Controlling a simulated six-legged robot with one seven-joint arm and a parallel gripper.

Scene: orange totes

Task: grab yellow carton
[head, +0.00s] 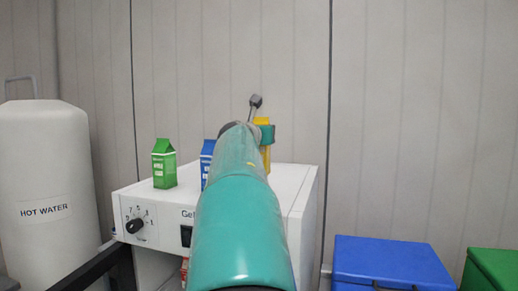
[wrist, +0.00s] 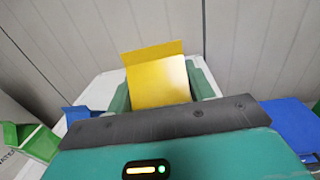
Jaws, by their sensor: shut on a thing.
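The yellow carton (wrist: 158,82) shows in the wrist view between the two green fingers of my gripper (wrist: 160,90), which is shut on it. In the head view the yellow carton (head: 265,154) is mostly hidden behind my teal arm, and only a narrow strip shows. A green finger of my gripper (head: 266,134) lies across its upper part. The carton is over the white appliance top; I cannot tell whether its base touches that top.
A green carton (head: 164,164) and a partly hidden blue carton (head: 207,160) stand on the white appliance (head: 300,190), left of my arm. A white hot water tank (head: 45,190) is at the left. Blue (head: 390,262) and green (head: 492,268) boxes are lower right. A panelled wall stands behind.

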